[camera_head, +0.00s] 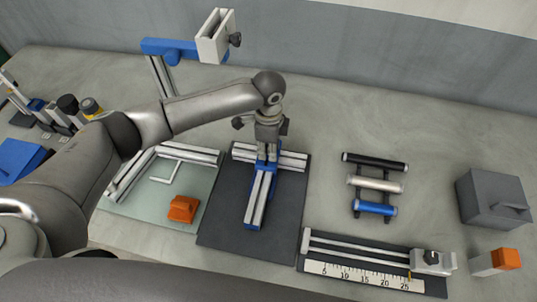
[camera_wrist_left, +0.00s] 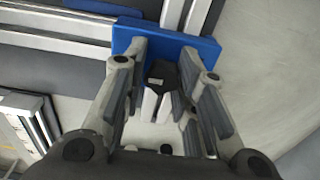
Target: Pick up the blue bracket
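The blue bracket (camera_head: 266,166) sits where two silver aluminium profiles meet on a dark mat (camera_head: 226,216). In the left wrist view it is a blue plate (camera_wrist_left: 209,48) across the top, with profiles running up from it. My left gripper (camera_head: 266,154) points down right over the bracket. In its wrist view the fingertips (camera_wrist_left: 165,52) stand apart and overlap the plate, with blue and a dark knob-like part (camera_wrist_left: 161,74) between them. Whether the pads touch the bracket cannot be seen. My right gripper is not in view.
A pale mat with a frame and an orange block (camera_head: 183,208) lies left. Right are a rack of rollers (camera_head: 375,184), a ruler slide (camera_head: 365,277), a grey box (camera_head: 492,198) and a white-orange block (camera_head: 497,261). A tall blue-and-white stand (camera_head: 170,48) rises behind.

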